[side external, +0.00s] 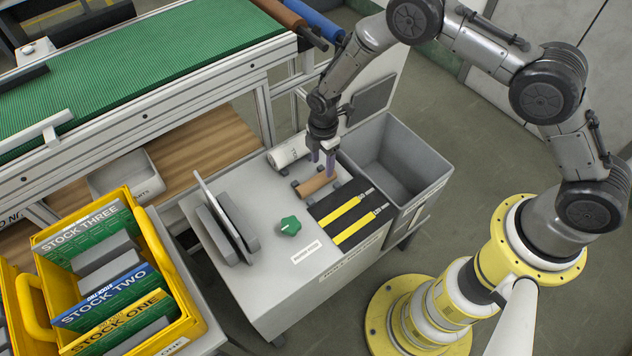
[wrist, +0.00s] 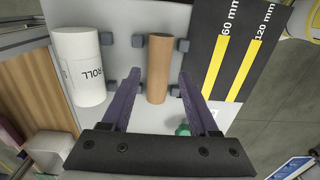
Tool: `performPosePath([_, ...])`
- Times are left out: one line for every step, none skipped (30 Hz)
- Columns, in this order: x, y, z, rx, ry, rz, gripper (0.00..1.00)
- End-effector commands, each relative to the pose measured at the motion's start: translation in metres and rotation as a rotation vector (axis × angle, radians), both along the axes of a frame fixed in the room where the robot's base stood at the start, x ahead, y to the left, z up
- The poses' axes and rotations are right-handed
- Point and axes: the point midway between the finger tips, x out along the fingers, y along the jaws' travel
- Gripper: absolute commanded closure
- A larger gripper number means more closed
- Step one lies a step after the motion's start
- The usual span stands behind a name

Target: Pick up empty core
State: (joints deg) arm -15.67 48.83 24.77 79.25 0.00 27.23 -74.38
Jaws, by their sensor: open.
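The empty core is a plain brown cardboard tube (side external: 317,185) lying on the light grey table top between small dark grey holder blocks. In the wrist view the brown tube (wrist: 159,68) stands lengthwise between the two purple fingers. My gripper (side external: 325,165) is just above the tube in the side view, pointing down. In the wrist view my gripper (wrist: 158,85) is open, with one finger on each side of the tube and a gap to both. Nothing is held.
A white labelled roll (wrist: 79,68) lies left of the core; it also shows in the side view (side external: 288,152). Right of the core is a black board with yellow 60 mm and 120 mm strips (wrist: 232,50). A grey open bin (side external: 395,165), green knob (side external: 290,226) and yellow stock crate (side external: 190,330) stand around.

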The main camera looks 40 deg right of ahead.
Motion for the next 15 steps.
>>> performPosePath([0.0,0.0,-0.006,0.0,0.0,0.0,0.4])
performPosePath([0.0,0.0,-0.008,0.0,0.0,0.0,0.4])
performPosePath([0.0,0.0,-0.011,0.0,0.0,0.0,0.4])
performPosePath([0.0,0.0,-0.012,0.0,0.0,0.0,0.4])
performPosePath([0.0,0.0,-0.014,0.0,0.0,0.0,0.4])
performPosePath([0.0,0.0,-0.016,0.0,0.0,0.0,0.4])
performPosePath([0.0,0.0,-0.018,0.0,0.0,0.0,0.4])
performPosePath([0.0,0.0,-0.021,0.0,0.0,0.0,0.4])
performPosePath([0.0,0.001,-0.026,0.0,0.001,0.0,0.4])
performPosePath([0.0,0.001,-0.03,0.0,0.001,0.0,0.4])
performPosePath([0.0,0.001,-0.035,0.0,0.001,0.0,0.4])
performPosePath([0.0,0.001,-0.041,0.0,0.002,0.0,0.4])
performPosePath([0.0,0.002,-0.046,0.0,0.001,0.0,0.4])
performPosePath([0.0,0.002,-0.05,-0.001,0.001,-0.001,0.4])
performPosePath([0.001,0.002,-0.054,0.0,-0.001,-0.001,0.4])
